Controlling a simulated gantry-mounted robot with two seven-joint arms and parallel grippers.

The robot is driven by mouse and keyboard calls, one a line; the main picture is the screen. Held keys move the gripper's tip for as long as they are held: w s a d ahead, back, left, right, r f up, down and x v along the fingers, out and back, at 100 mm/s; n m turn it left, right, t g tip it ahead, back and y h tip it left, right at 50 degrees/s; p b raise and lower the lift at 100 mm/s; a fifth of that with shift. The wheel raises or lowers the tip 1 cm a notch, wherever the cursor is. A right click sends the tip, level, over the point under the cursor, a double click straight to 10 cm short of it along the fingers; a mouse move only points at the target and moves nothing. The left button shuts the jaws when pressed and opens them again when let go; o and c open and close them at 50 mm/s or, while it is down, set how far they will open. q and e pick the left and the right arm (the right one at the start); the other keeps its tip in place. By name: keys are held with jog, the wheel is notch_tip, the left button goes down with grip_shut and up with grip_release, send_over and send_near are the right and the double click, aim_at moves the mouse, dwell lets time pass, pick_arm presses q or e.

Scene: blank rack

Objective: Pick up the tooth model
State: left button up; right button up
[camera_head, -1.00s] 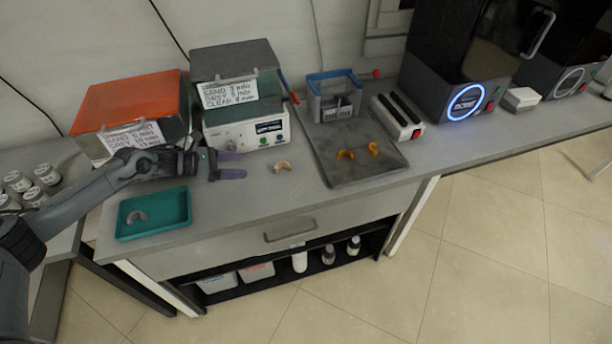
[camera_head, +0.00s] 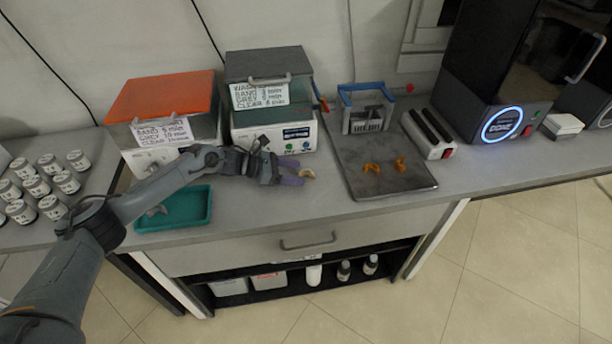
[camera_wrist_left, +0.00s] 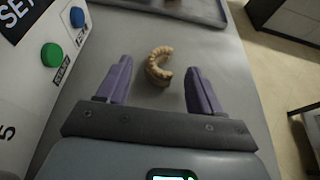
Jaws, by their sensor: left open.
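A tan, horseshoe-shaped tooth model (camera_head: 307,174) lies on the grey bench in front of the white machine. In the left wrist view the tooth model (camera_wrist_left: 158,66) lies ahead of and between the two purple fingers, nearer their tips, with its open side to the right. My left gripper (camera_head: 298,172) is open and empty, its fingers pointing right at the model. In the left wrist view the gripper (camera_wrist_left: 158,80) shows a clear gap on both sides. A grey tooth model (camera_head: 157,210) lies in the teal tray (camera_head: 205,222). Two orange models (camera_head: 372,168) lie on the dark tray (camera_head: 421,184).
The white machine (camera_head: 306,135) with buttons stands close behind my gripper. An orange-lidded box (camera_head: 160,95) stands to its left, and several jars (camera_head: 50,162) stand at far left. Bare bench lies in front of the gripper.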

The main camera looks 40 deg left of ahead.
pick_arm(q)
jog(key=shift+w+d+f, duration=0.15)
jog(key=shift+w, duration=0.05)
jog(key=c, duration=1.1)
